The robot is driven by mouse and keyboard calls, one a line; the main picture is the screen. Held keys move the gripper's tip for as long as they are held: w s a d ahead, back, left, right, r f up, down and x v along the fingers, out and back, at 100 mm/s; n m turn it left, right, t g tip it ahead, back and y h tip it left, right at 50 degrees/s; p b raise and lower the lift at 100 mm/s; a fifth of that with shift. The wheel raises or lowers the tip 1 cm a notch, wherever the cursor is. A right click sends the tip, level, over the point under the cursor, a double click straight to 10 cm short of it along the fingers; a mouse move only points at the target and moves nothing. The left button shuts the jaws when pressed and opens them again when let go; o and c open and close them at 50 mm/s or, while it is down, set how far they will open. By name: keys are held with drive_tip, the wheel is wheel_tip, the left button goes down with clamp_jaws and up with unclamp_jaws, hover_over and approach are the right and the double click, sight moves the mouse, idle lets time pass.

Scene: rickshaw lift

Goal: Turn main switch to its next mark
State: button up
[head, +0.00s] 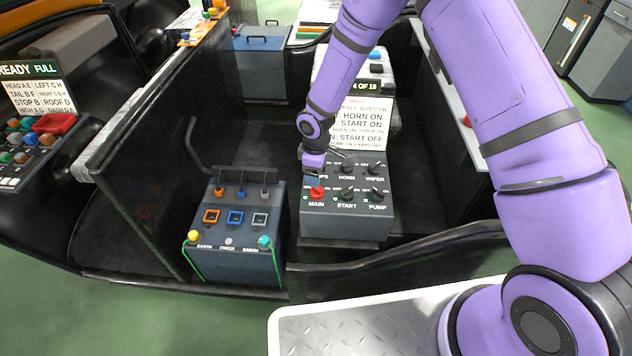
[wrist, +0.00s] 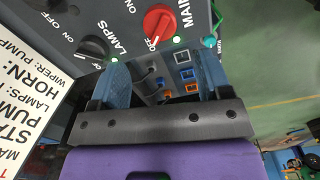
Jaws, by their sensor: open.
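The main switch is a red rotary knob (head: 317,192) marked MAIN, at the front left of a grey switch box (head: 345,222). In the wrist view the red knob (wrist: 158,22) shows with OFF printed beside it; a pale line on it appears to point toward OFF. My gripper (head: 313,172) is just above and behind the knob in the head view. In the wrist view its two blue fingers (wrist: 165,62) are apart with nothing between them. The knob lies beyond the fingertips, and I see no contact.
A black LAMPS knob (wrist: 93,47) sits close to one finger. Black START (head: 347,194) and PUMP (head: 376,195) knobs share the box. A second box (head: 236,255) with levers and coloured squares stands left. A white instruction card (head: 362,120) stands behind.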

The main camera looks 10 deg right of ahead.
drive_tip(key=shift+r, duration=1.45)
drive_tip(key=shift+d, duration=0.1)
